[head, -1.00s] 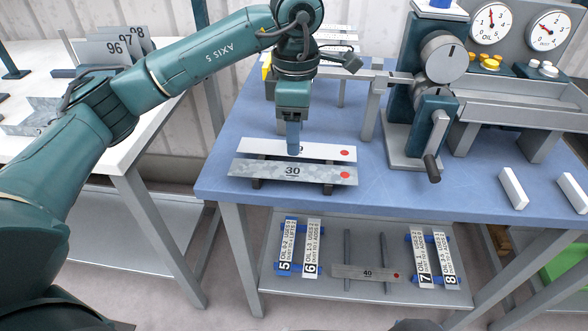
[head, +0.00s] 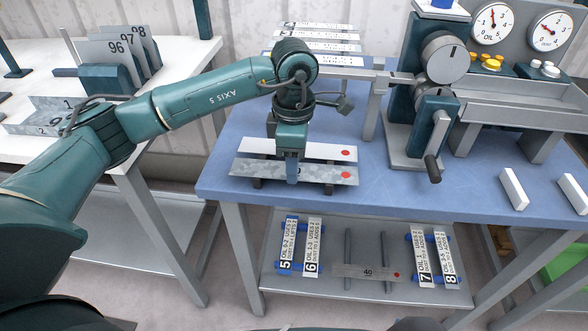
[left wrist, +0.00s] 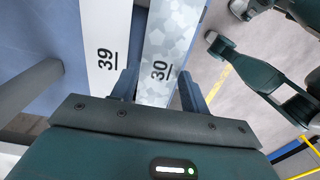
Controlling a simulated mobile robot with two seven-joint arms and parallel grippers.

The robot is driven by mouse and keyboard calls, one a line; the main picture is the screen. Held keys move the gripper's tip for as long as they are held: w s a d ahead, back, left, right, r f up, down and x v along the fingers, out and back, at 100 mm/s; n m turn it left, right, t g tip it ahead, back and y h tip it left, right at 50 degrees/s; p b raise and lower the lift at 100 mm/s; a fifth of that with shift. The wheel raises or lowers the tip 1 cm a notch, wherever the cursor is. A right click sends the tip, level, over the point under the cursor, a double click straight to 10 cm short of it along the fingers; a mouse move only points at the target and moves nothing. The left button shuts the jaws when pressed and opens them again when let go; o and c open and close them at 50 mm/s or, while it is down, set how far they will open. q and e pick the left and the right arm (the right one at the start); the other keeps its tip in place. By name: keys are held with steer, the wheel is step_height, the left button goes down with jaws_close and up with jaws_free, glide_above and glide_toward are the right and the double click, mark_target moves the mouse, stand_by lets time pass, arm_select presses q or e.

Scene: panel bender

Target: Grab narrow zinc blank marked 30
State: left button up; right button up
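The narrow zinc blank marked 30 (head: 325,174) lies on supports at the front of the blue table, with a spangled grey face and a red dot at its right end. In the left wrist view the blank (left wrist: 172,45) runs between the two fingers of my left gripper (left wrist: 158,90), which is open with one finger on each side of it. In the head view my left gripper (head: 292,176) is over the middle of the blank and covers part of its number. The wrist view does not show the fingers pressing on it. My right gripper is not in view.
A plainer white blank marked 39 (left wrist: 105,55) lies close behind, parallel; it also shows in the head view (head: 325,152). The bender with its crank (head: 434,148) stands to the right. A blank marked 40 (head: 368,273) lies on the lower shelf.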

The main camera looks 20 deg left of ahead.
arm_select(q)
steer(key=c, duration=0.5)
steer(key=shift+r, duration=0.15)
